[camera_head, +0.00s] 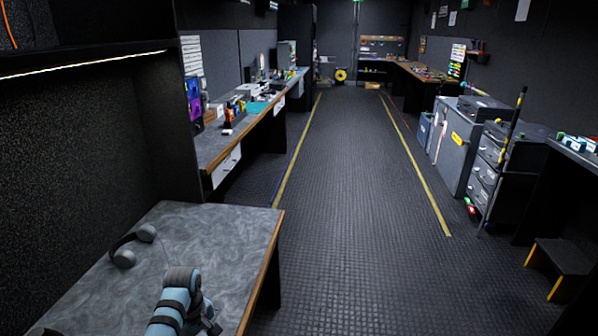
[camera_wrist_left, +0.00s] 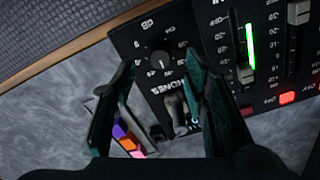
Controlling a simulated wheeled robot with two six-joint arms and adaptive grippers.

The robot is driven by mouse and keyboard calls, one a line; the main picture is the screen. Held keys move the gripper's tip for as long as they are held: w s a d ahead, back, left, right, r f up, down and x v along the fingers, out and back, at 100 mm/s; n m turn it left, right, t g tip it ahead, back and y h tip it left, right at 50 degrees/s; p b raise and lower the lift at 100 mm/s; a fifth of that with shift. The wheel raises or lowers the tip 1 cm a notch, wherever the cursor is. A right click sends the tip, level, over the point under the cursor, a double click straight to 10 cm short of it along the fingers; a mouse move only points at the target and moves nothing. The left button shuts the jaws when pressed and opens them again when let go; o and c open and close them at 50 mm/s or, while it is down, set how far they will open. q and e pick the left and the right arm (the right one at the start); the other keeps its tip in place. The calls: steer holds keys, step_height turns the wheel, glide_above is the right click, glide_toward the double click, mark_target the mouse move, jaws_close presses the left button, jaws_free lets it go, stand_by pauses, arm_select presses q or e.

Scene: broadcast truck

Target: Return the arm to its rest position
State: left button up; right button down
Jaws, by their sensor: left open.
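In the left wrist view, my left gripper (camera_wrist_left: 158,85) is open, its two dark fingers spread with nothing held between them. Beyond the fingers is a dark control panel (camera_wrist_left: 135,42) with a knob, a small switch and printed labels. In the head view, my left arm shows at the bottom, over the near grey desk (camera_head: 225,225); its fingers are not clearly visible there. My right gripper is in neither view.
Grey headphones (camera_head: 133,246) lie on the near desk. The aisle floor (camera_head: 345,200) is clear. Grey cabinets (camera_head: 460,140) stand along the right.

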arm_select(q)
step_height(320, 180, down, 4)
steer(key=shift+r+n, duration=0.1)
steer(key=shift+n, duration=0.4)
